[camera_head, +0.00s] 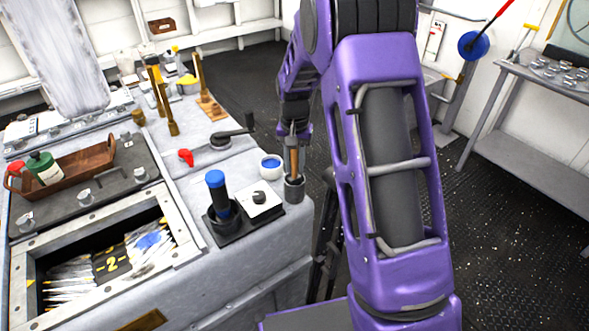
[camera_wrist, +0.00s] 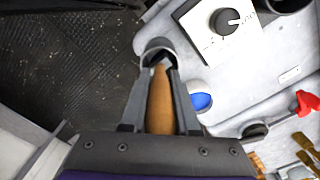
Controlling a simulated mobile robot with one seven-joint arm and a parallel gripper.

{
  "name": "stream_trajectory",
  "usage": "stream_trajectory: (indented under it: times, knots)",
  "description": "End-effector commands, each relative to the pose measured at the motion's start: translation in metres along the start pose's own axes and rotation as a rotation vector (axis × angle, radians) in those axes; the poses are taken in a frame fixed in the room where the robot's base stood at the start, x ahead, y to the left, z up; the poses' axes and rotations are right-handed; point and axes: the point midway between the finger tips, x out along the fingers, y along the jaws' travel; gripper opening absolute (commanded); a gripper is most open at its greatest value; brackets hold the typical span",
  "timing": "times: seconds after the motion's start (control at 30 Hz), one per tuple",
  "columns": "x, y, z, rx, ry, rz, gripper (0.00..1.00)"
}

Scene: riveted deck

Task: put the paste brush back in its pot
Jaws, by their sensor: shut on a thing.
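The paste brush (camera_head: 293,157) has a tan wooden handle and stands roughly upright in my gripper (camera_head: 292,138). In the wrist view, my gripper (camera_wrist: 160,75) is shut on the handle (camera_wrist: 160,105) with a finger on each side. A dark grey cylindrical pot (camera_head: 294,190) stands at the bench's right edge, directly below the brush. Its rim (camera_wrist: 157,43) shows just past the fingertips in the wrist view. The brush's lower end is hidden, so I cannot tell how deep it sits. A small white pot with blue contents (camera_head: 270,164) stands just left; it also shows in the wrist view (camera_wrist: 201,101).
A blue-topped cylinder (camera_head: 217,190) and a white dial plate (camera_head: 262,202) are in front of the pots. A black crank (camera_head: 228,137) and red knob (camera_head: 186,157) lie behind left. Open floor (camera_wrist: 70,70) drops away beside the bench edge.

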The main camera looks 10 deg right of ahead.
Motion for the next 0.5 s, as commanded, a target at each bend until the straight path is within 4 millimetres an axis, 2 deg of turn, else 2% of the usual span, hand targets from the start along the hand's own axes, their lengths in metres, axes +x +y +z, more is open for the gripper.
stream_trajectory:
  times: [0.03, 0.1, 0.43, 0.47, 0.5]
  knots:
    - [0.0090, 0.0003, 0.0005, 0.000, -0.003, 0.001, 0.00]
    - [0.0132, 0.0001, 0.0001, 0.000, -0.001, 0.000, 0.00]
    - [0.0164, 0.0001, 0.0001, 0.000, 0.000, 0.000, 0.00]
    - [0.0163, 0.0001, 0.0001, 0.000, 0.000, 0.000, 0.30]
    - [0.0154, 0.0000, 0.0001, 0.000, 0.000, 0.000, 0.38]
